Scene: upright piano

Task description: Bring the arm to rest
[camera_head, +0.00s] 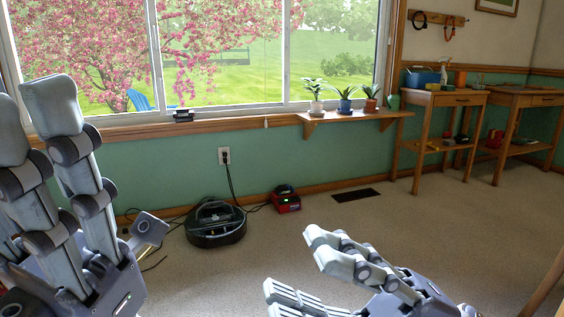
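My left gripper (98,160) stands at the left edge of the head view. Its long grey fingers point up in front of the window and wall, and a shorter finger sticks out to the right. It is open and empty. My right gripper (293,268) is at the bottom, right of the middle, with its fingers pointing left. A gap shows between its upper and lower fingers; it looks open, and nothing is seen in it. The bottom edge cuts off part of it. No piano is in view.
A round dark robot vacuum (215,222) and a red charger-like box (285,199) sit on the carpet by the wall. Potted plants stand on a wooden shelf (350,118) under the window. Wooden tables (448,99) stand at right. The carpet (430,235) between is clear.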

